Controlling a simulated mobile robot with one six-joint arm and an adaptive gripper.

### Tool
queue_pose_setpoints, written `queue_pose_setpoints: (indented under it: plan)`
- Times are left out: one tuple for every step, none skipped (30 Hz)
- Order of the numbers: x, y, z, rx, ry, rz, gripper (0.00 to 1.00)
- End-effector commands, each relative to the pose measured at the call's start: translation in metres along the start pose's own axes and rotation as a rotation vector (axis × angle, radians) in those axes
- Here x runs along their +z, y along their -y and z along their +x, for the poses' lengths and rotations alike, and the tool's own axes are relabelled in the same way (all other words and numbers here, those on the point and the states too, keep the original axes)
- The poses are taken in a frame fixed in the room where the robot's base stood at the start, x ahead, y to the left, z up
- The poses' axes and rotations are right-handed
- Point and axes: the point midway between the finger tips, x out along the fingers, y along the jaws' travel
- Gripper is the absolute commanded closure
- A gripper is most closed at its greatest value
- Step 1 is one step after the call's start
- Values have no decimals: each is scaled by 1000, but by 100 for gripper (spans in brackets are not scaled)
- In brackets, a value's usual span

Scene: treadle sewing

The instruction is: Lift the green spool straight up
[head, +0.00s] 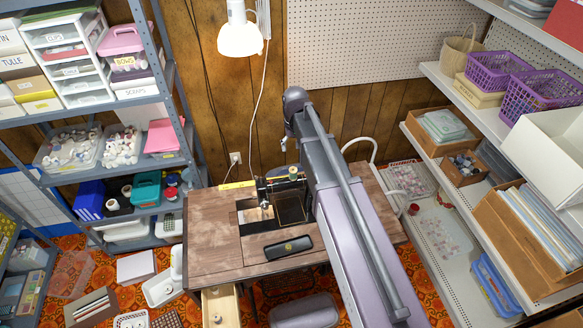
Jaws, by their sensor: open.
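A small spool (293,171) with a pale top and a greenish body stands upright on the dark sewing machine (282,184). It is very small in the head view, so its exact shade is hard to tell. The machine sits in the wooden sewing table (212,245). My arm comes in from the lower right and bends above and just right of the spool. I cannot make out my gripper's fingers, and no contact with the spool shows. My arm hides the table's right part.
A dark oblong object (288,247) lies on the table in front of the machine. A lamp (240,35) hangs above, with a cord down the wall. Loaded shelves stand left and right, and an open drawer (221,305) juts out at the front. The table's left side is clear.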

Motion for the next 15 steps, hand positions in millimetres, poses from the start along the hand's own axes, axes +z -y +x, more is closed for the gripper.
queue_pose_setpoints:
  plan:
    - [0, 0, 0, 0, 0, -1, 15]
    - [0, 0, 0, 0, 0, -1, 15]
    - [0, 1, 1, 0, 0, -1, 15]
    - [0, 1, 1, 0, 0, -1, 15]
    - [0, 1, 1, 0, 0, -1, 15]
    - [0, 1, 1, 0, 0, -1, 15]
    - [0, 1, 1, 0, 0, -1, 15]
    - [0, 1, 1, 0, 0, -1, 15]
    - [0, 1, 1, 0, 0, -1, 15]
    - [0, 1, 2, 0, 0, -1, 15]
    - [0, 1, 2, 0, 0, -2, 15]
    - [0, 1, 3, 0, 0, -2, 15]
    - [0, 1, 4, 0, 0, -2, 15]
    - [0, 1, 6, 0, 0, -2, 15]
    - [0, 1, 8, 0, 0, -2, 15]
